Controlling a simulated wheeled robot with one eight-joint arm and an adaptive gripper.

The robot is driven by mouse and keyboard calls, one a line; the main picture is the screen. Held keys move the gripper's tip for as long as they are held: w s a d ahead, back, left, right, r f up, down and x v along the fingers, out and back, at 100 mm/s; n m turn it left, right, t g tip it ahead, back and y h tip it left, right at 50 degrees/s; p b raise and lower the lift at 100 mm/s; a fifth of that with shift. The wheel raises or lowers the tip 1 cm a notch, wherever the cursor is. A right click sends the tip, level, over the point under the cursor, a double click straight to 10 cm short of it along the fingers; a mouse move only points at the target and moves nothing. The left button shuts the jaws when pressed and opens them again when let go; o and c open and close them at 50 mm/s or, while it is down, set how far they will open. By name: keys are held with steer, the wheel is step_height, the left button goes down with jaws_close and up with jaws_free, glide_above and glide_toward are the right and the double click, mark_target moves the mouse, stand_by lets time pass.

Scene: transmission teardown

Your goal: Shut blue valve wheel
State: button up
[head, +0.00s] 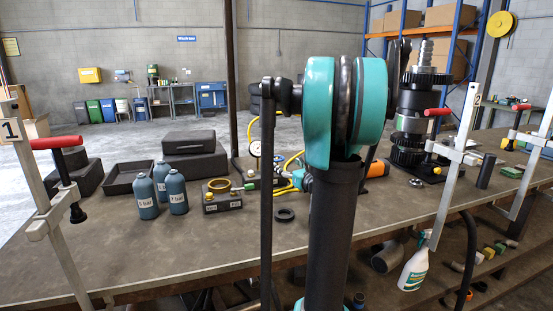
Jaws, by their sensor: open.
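I cannot clearly make out a blue valve wheel in the head view. A small blue-teal part (307,180) shows beside the yellow hose (291,185), mostly hidden behind my arm; I cannot tell whether it is the wheel. A round gauge (256,148) stands just left of the hose, above a dark block on the bench. My arm fills the middle of the picture with its teal joint and dark link. My gripper's fingers do not show.
The workbench (120,262) carries blue bottles (146,196), a dark block with a brass ring (222,197), a dark tray (128,178) and a black case (190,143). Clamps with red handles (58,143) stand at both sides. A gear stack (411,110) stands right. The left front bench is clear.

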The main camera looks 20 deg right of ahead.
mark_target(276, 157)
steer(key=w, duration=0.3)
steer(key=w+a, duration=0.1)
steer(key=w, duration=0.5)
steer(key=shift+a, duration=0.15)
steer(key=c, duration=1.2)
